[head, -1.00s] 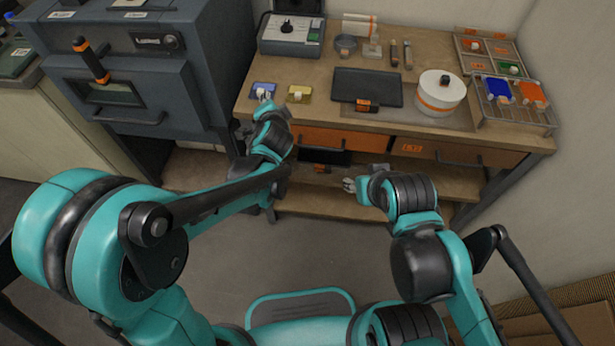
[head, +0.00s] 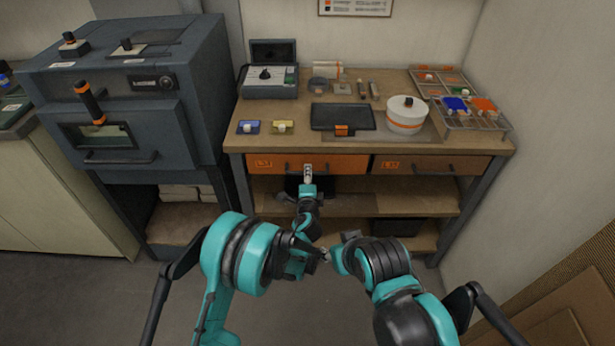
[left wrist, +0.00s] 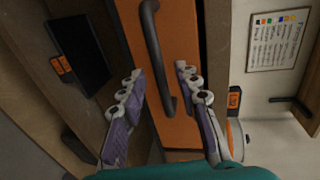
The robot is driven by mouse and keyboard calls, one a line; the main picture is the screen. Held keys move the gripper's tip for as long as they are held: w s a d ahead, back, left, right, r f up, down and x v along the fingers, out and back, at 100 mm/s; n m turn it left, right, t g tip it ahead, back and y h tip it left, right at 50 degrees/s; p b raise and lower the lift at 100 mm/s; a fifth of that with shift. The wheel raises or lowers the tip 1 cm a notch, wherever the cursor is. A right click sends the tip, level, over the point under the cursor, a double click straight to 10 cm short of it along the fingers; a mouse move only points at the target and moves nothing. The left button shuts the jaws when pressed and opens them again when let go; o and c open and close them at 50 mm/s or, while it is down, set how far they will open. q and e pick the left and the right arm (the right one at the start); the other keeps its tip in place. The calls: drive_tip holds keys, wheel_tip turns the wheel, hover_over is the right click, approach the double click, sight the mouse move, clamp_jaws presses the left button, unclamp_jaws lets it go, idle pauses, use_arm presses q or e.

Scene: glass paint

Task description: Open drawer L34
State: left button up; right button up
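The left orange drawer (head: 345,164) sits under the tabletop, with a small orange label (head: 264,164) too small to read surely. Its front looks flush with the desk. My left gripper (head: 308,170) is in front of it at its dark handle. In the left wrist view the handle (left wrist: 153,40) runs between the two spread fingers of that open gripper (left wrist: 160,75), against the orange front (left wrist: 180,30); contact cannot be told. My right gripper (head: 326,256) hangs lower, in front of the desk, away from the drawers; its fingers are too small to read.
A second drawer (head: 465,166) with its own handle (head: 433,170) is at the right. On the tabletop stand a black tray (head: 342,116), a white pot (head: 406,118) and blue and yellow pieces. A grey kiln-like cabinet (head: 190,125) stands left. The floor in front is clear.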

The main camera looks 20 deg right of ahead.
use_arm(q)
drive_tip(key=shift+x, duration=1.05)
clamp_jaws()
